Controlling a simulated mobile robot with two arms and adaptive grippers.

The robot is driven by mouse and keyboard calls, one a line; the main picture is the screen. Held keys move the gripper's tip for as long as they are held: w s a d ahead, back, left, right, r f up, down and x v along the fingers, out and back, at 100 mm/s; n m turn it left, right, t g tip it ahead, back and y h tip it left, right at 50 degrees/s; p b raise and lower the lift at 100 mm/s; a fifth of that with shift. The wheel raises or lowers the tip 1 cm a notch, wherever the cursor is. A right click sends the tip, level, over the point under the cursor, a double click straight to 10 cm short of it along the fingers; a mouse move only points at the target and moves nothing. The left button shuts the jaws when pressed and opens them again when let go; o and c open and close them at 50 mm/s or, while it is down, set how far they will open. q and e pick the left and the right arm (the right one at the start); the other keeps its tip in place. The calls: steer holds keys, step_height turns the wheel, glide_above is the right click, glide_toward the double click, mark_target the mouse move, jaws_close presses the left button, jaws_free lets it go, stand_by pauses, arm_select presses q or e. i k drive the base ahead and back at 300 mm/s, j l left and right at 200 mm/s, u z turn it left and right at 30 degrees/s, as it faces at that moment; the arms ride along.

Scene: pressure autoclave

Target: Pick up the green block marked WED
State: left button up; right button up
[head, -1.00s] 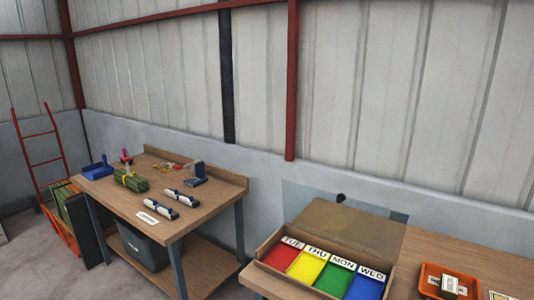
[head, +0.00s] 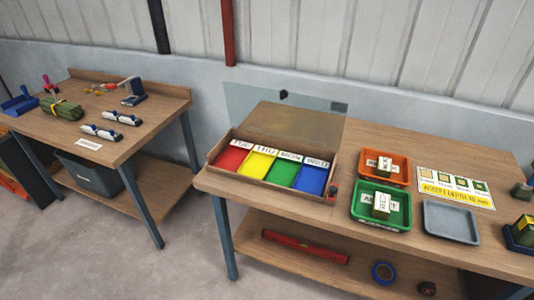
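No block with a readable WED mark shows in the head view. A small block with a white lettered top and greenish sides (head: 381,206) sits in the green tray (head: 363,216). A similar block (head: 384,167) sits in the orange tray (head: 400,181) behind it. The lettering on both is too small to read. Two dark green blocks show at the right: one (head: 522,192) on the table and one (head: 524,230) in a dark blue tray (head: 511,243). Neither of my grippers is in view.
An open wooden box (head: 213,158) holds red, yellow, green and blue sections with white labels. A grey tray (head: 450,222) is empty. A card (head: 456,188) lies behind it. A red tube (head: 305,246) and a blue roll (head: 383,273) lie on the lower shelf. Another bench (head: 150,103) stands left.

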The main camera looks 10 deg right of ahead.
mark_target(382, 202)
steer(key=z, duration=1.35)
